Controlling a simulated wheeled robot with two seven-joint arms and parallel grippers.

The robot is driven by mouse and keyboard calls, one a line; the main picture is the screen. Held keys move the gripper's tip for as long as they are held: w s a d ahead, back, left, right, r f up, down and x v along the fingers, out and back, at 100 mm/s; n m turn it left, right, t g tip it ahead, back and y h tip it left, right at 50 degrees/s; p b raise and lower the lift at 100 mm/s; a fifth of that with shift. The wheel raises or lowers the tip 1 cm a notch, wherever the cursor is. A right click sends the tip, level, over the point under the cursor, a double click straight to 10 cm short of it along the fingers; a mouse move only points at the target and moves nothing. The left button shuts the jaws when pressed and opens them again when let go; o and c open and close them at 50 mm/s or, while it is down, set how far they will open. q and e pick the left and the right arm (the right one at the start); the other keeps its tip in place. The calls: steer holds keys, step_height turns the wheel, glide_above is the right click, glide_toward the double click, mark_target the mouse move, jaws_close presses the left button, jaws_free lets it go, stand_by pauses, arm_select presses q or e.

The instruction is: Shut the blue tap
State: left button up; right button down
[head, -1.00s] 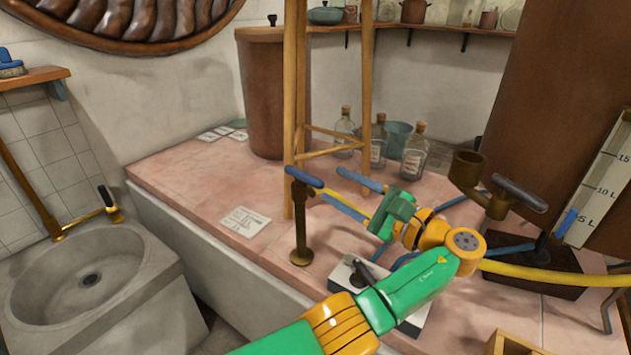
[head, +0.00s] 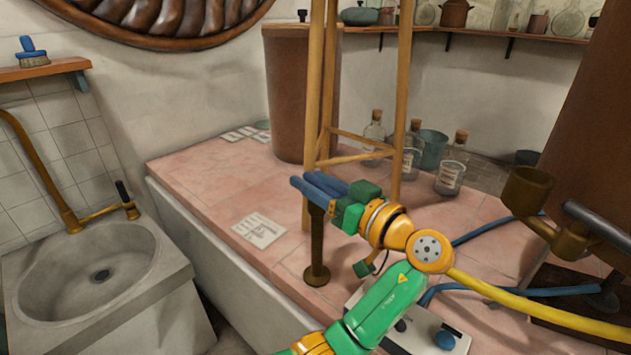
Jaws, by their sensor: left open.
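A brass standpipe (head: 317,248) rises from the pink tiled counter and looks like the tap in question. Its blue handle is at the top, where my gripper's blue fingers hide or blend with it, so its angle cannot be told. My left gripper (head: 317,188) is open, with its fingers at the top of this standpipe. Whether they touch the handle cannot be told. Another brass tap with a dark blue-grey handle (head: 597,222) is at the right, by a brass cup (head: 527,190). My right gripper is not in view.
A wooden stool (head: 403,110) stands behind my gripper. Several corked bottles (head: 451,172) stand to its right. A yellow hose (head: 520,298) and a blue hose (head: 485,229) run at the right. A white box (head: 412,330) is below my arm. A stone sink (head: 95,275) is at left.

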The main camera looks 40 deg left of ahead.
arm_select(q)
jaws_close()
steer(key=shift+g, duration=0.3)
steer(key=shift+n+g+b, duration=0.4)
steer(key=shift+n+g, duration=0.1)
steer(key=shift+g, duration=0.4)
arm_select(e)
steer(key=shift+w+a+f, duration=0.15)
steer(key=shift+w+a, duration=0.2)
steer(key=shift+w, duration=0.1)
arm_select(q)
jaws_free()
